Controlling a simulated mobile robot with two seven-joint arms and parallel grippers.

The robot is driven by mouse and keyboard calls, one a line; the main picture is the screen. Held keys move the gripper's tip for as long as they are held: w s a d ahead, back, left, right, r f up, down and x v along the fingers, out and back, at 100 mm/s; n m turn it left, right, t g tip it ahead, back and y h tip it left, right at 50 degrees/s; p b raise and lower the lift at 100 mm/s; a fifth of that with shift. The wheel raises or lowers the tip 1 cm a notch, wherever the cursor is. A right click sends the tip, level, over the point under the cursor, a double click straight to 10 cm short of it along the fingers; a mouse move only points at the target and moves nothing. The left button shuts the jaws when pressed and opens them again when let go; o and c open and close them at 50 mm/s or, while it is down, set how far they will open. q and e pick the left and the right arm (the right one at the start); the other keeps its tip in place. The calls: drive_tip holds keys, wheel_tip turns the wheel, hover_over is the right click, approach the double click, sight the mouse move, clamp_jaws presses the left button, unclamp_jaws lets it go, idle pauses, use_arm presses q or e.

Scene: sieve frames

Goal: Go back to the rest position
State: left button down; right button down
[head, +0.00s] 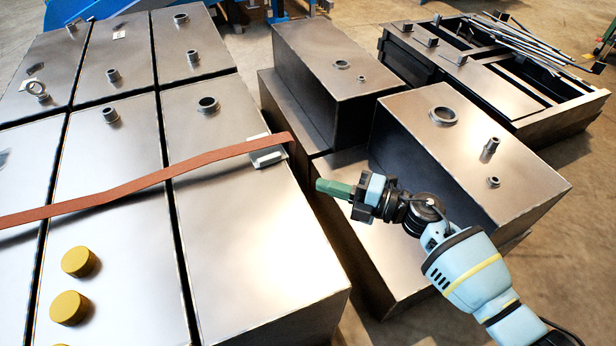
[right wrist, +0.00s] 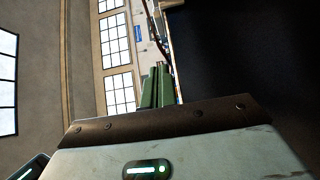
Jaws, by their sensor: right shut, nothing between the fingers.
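My right gripper (head: 333,188) has green fingers that are closed together with nothing between them. It is in the head view, right of the middle, above the gap beside the large steel tanks, and points left. Its closed green fingers also show in the right wrist view (right wrist: 157,88), with a dark surface filling the right of that view. My left gripper is in neither view.
More tanks (head: 425,125) stand close around my right arm. A dark metal frame (head: 500,75) lies at back right. Bare floor shows at right.

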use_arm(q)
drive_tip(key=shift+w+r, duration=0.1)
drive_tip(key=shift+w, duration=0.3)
use_arm(e)
drive_tip(key=shift+v, duration=0.9)
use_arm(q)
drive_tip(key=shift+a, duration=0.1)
